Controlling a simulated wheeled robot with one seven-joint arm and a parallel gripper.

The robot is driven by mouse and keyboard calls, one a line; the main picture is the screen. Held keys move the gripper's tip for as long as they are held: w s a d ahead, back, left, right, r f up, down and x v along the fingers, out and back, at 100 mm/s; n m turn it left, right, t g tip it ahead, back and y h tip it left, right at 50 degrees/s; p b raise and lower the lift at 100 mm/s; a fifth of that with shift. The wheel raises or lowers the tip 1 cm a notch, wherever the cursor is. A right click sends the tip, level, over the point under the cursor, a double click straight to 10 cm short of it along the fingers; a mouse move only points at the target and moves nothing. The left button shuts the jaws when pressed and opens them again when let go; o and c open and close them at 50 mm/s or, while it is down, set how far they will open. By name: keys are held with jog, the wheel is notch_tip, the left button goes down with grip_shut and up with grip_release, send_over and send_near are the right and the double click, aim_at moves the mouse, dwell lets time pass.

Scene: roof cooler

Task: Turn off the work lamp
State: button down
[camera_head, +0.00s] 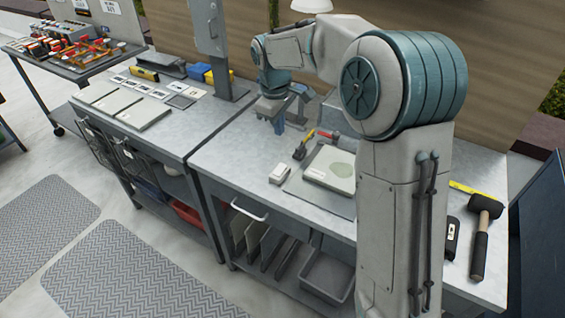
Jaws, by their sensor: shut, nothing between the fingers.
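The work lamp (311,5) shows only as a pale, round shade at the top edge, above my arm. Its upper part is cut off by the picture, and I cannot make out its switch. I cannot tell for sure whether it is lit. My gripper (280,127) points down over the back of the right-hand workbench (228,150), left of the middle. It is shut and holds nothing. My arm hides part of the bench and back wall behind it.
A pale block (330,168) lies on a grey mat, with red- and yellow-handled tools (318,136) behind it and a small white box (280,174) to its left. A black mallet (483,235) lies at the right. A grey post (213,45) stands on the left bench. The bench's front-left is bare.

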aim_at(282, 167)
dwell(0.4)
jog(key=f, duration=0.4)
jog(key=w+f+p, duration=0.1)
jog(key=f, duration=0.4)
jog(key=d+f, duration=0.1)
jog(key=f, duration=0.4)
jog(key=shift+w+p, duration=0.2)
jog(key=shift+p, duration=0.1)
jog(key=shift+a, duration=0.2)
